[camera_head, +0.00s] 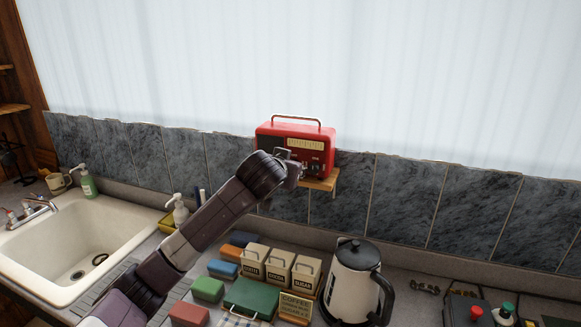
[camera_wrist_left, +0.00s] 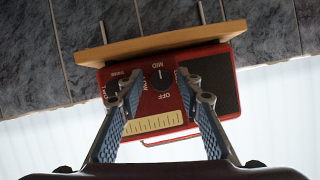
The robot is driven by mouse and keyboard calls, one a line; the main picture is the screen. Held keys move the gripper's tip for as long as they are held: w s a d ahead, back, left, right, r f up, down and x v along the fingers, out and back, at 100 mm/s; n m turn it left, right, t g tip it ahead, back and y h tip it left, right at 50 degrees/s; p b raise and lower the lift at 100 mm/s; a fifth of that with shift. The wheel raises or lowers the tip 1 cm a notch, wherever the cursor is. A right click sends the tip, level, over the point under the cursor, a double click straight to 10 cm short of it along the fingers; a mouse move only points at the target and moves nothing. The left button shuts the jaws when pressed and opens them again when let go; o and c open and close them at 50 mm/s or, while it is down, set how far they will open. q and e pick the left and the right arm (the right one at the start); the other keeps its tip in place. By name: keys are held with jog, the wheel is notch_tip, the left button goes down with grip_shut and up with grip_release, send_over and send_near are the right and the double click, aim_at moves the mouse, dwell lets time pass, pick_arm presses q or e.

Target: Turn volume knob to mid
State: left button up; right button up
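A red radio (camera_head: 312,133) with a carrying handle stands on a small wooden shelf (camera_head: 322,184) against the tiled wall. In the left wrist view the radio (camera_wrist_left: 150,105) appears upside down, with its round dark volume knob (camera_wrist_left: 160,79) near the middle and MID, OFF and LOW marks around it. A pale mark shows on the knob, but its exact setting is hard to read. My left gripper (camera_head: 291,169) is at the radio's front. Its open fingers (camera_wrist_left: 158,84) are on either side of the knob, with a gap to it. My right gripper is not in view.
Below, the counter holds several canisters (camera_head: 278,267), a kettle (camera_head: 351,282), a green box (camera_head: 249,299) and coloured blocks (camera_head: 208,289). A sink (camera_head: 75,245) with soap bottles is at the left. A dark panel with buttons is at the lower right.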

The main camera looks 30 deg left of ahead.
pick_arm(q)
jog(key=shift+o, duration=0.3)
jog(key=shift+r, duration=0.15)
jog(key=v, duration=1.2)
